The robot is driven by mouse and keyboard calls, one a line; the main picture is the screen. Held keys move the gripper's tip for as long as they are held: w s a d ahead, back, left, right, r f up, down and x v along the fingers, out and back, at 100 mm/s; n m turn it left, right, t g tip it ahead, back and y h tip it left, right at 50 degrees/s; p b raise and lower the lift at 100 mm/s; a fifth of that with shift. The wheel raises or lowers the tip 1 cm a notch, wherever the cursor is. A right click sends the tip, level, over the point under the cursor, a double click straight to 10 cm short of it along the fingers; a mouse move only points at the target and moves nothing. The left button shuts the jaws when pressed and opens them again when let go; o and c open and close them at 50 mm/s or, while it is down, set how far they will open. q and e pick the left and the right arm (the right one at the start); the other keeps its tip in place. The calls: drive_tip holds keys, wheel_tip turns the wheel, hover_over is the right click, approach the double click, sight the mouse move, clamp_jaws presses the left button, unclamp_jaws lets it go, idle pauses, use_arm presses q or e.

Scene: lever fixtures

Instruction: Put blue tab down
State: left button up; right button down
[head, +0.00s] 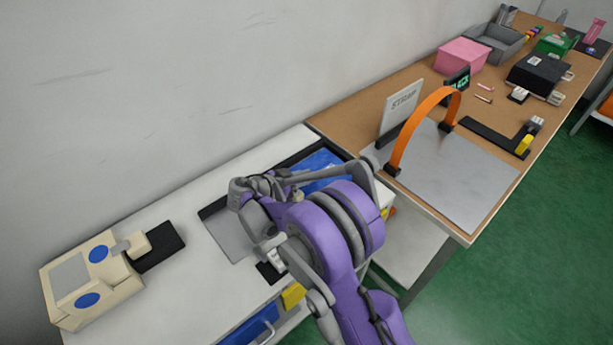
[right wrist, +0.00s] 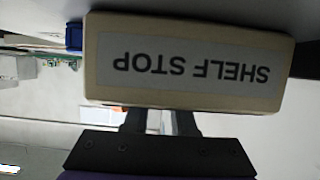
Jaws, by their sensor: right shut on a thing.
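A beige block (right wrist: 190,62) labelled SHELF STOP, with its lettering upside down, fills the upper right wrist view. My right gripper (right wrist: 160,122) has its dark fingers running up to the block's lower edge, where their tips are hidden. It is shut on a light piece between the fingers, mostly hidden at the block. In the head view my purple right arm reaches over the white bench and hides the grip. A blue panel (head: 320,172) lies beyond the arm. I cannot tell which blue piece is the tab. My left gripper is out of view.
A beige box (head: 88,280) with blue discs and a lever stands at the bench's left. A grey plate (head: 226,235) is beside my arm. An orange arch (head: 418,125) and a white STRAP sign (head: 401,105) stand on the brown table, right.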

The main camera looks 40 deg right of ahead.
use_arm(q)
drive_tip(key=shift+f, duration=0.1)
use_arm(e)
drive_tip(key=shift+f, duration=0.1)
drive_tip(key=c, duration=0.7)
unclamp_jaws()
drive_tip(key=shift+c, duration=0.2)
